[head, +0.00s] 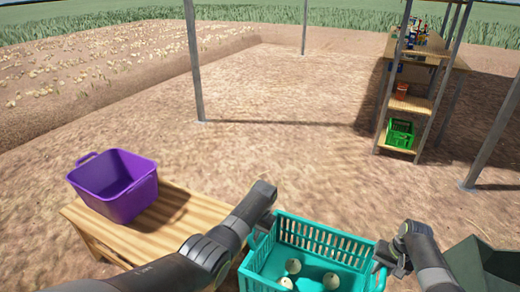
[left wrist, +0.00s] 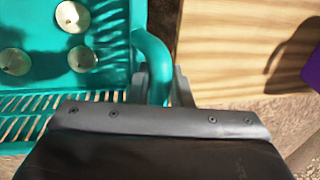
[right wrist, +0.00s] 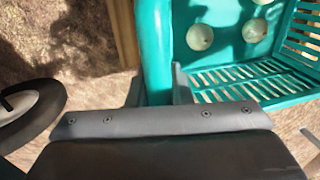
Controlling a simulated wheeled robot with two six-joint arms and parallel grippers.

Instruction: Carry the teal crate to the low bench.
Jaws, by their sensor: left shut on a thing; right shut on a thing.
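The teal crate (head: 325,240) is in front of me at the bottom of the head view, roughly level, with a few pale onions (head: 293,266) inside. My left gripper (head: 264,226) is shut on the crate's left handle, which also shows between its fingers in the left wrist view (left wrist: 158,75). My right gripper (head: 384,260) is shut on the right handle, seen in the right wrist view (right wrist: 156,60). The wooden low bench (head: 185,225) is just left of the crate, partly hidden by my left arm. The crate's underside is hidden.
A purple tub (head: 115,185) stands on the bench's left part; the bench's right part is bare. A dark green angular container (head: 485,262) is at the lower right. Metal posts (head: 194,65) and a shelf with a green crate (head: 400,133) stand farther back. Open soil lies between.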

